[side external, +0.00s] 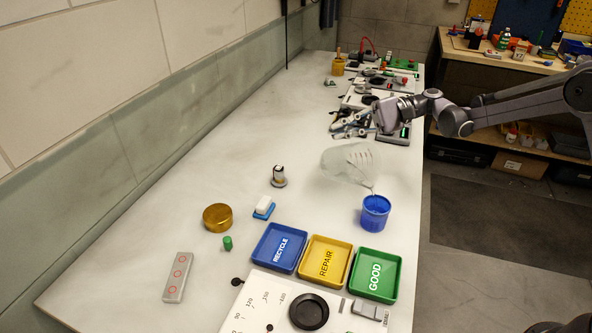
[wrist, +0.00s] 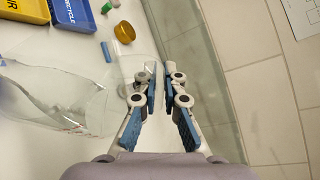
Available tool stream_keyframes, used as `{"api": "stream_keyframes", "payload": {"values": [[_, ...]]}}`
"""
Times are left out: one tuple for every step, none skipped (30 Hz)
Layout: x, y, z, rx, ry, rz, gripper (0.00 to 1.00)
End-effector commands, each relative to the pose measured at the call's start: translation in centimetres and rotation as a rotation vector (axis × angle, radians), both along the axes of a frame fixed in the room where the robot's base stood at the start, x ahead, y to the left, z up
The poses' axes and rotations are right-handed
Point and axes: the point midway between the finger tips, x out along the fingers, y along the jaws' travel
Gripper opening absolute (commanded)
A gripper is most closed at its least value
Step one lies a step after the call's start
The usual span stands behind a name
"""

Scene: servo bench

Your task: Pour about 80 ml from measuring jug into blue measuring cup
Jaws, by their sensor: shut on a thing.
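The clear measuring jug (side external: 347,162) is tilted in the air above the bench, its spout low on the right. A thin clear stream runs from the spout down to the blue measuring cup (side external: 375,214), which stands upright on the bench. The liquid level in the cup cannot be made out. My gripper (side external: 340,134) is shut on the jug, behind and above its body; the handle is hard to see. In the wrist view the jug (wrist: 60,98) lies left of my gripper's fingers (wrist: 159,80). The blue cup is not visible there.
Blue (side external: 279,247), yellow (side external: 325,262) and green (side external: 375,274) trays lie in front of the cup. A gold tin (side external: 217,217), a green cap (side external: 227,243) and a small white-and-blue block (side external: 263,207) are to the left. Bench instruments stand behind. The left middle is clear.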

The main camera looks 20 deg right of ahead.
Motion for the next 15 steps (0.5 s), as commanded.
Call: {"api": "stream_keyframes", "payload": {"values": [[1.0,0.2,-1.0,-0.015,0.081,0.001,0.00],[1.4,0.3,-1.6,-0.025,0.135,-0.001,0.00],[1.9,0.4,-2.4,-0.038,0.198,-0.001,0.00],[2.2,0.4,-2.8,-0.044,0.237,-0.003,0.00],[2.4,0.4,-3.0,-0.049,0.267,-0.004,0.00],[2.6,0.4,-3.2,-0.052,0.292,-0.006,0.00],[2.7,0.4,-3.3,-0.054,0.302,-0.007,0.00],[2.7,0.4,-3.3,-0.054,0.305,-0.007,0.00],[2.7,0.4,-3.3,-0.054,0.308,-0.007,0.00],[2.8,0.4,-3.4,-0.055,0.314,-0.007,0.00],[2.8,0.5,-3.4,-0.057,0.322,-0.008,0.00],[3.0,0.5,-3.6,-0.059,0.337,-0.008,0.00],[3.1,0.5,-3.7,-0.060,0.347,-0.008,0.00],[3.2,0.5,-3.8,-0.062,0.358,-0.008,0.00],[3.3,0.6,-3.9,-0.064,0.369,-0.009,0.00]]}}
